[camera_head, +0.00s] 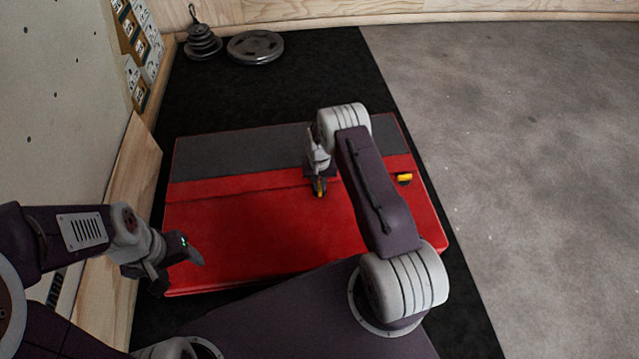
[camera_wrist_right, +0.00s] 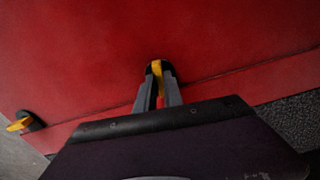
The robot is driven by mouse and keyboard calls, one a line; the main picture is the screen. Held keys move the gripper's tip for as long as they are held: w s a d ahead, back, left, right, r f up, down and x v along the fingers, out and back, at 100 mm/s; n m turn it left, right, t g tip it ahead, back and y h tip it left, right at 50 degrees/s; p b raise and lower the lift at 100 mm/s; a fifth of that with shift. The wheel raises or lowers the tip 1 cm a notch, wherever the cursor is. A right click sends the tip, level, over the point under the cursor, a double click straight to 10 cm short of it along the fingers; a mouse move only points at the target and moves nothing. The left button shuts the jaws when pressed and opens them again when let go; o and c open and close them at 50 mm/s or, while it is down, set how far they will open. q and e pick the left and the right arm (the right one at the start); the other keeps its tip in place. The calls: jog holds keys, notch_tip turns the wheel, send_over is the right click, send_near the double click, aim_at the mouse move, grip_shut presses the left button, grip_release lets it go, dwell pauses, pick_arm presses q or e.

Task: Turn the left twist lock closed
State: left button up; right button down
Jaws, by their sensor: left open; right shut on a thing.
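The left twist lock (camera_head: 320,190), a small yellow handle, sits on the red-and-grey crash pad (camera_head: 260,235) near the seam between the red and grey parts. My right gripper (camera_head: 319,183) reaches down over it and is shut on it. In the right wrist view the yellow handle (camera_wrist_right: 157,68) stands between the two fingertips (camera_wrist_right: 157,74), roughly in line with the fingers. A second yellow twist lock (camera_head: 403,179) with a dark base lies to the right, and it also shows in the wrist view (camera_wrist_right: 20,124). My left gripper (camera_head: 180,270) is open and empty above the pad's front left corner.
The pad lies on a black mat (camera_head: 310,80). Stacked weights (camera_head: 202,43) and a round plate (camera_head: 255,46) stand at the back. A climbing wall (camera_head: 65,90) with a wooden edge rises at the left. Concrete floor (camera_head: 520,150) at the right is clear.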

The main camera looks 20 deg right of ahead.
aim_at(320, 188)
jog(key=m+p, duration=0.1)
jog(key=m, duration=0.2)
jog(key=shift+r+p, duration=0.1)
jog(key=shift+p, duration=0.2)
jog(key=m+p, duration=0.1)
jog(key=m, duration=0.4)
jog(key=m+p, duration=0.1)
jog(key=m, duration=0.7)
jog(key=shift+m, duration=0.3)
jog(key=c, duration=1.5)
grip_release()
jog(key=shift+o, duration=0.2)
notch_tip(320, 188, up, 9)
jog(key=p, duration=0.6)
